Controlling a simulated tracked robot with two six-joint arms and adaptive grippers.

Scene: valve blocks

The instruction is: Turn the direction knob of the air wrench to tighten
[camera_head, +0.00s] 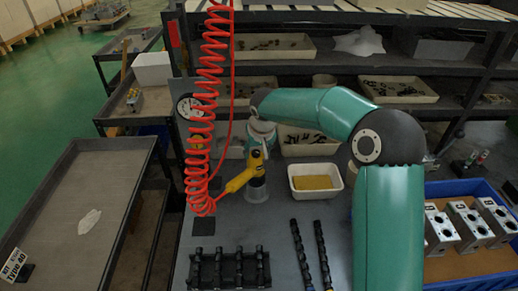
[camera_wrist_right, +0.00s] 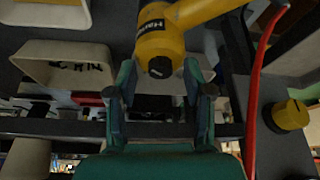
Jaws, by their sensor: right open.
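The yellow air wrench (camera_head: 245,178) stands at the back left of the grey table, its handle slanting down to the left toward a red coiled hose (camera_head: 205,110). Its lower end meets a clear grey cylinder (camera_head: 257,190). My right gripper (camera_head: 262,142) is at the top of the wrench, partly hidden by its own arm. In the right wrist view, the wrench body (camera_wrist_right: 160,38) ends in a round dark knob (camera_wrist_right: 160,67) between the two spread fingers of my right gripper (camera_wrist_right: 160,82). A gap shows on each side of the knob. Its setting is unreadable. My left gripper is not visible.
A white bin of yellow pieces (camera_head: 316,182) stands right of the wrench. A black rack (camera_head: 229,268) and two dark rods (camera_head: 313,255) lie in front. A blue crate (camera_head: 470,262) with metal blocks is at the right. Shelves with bins stand behind.

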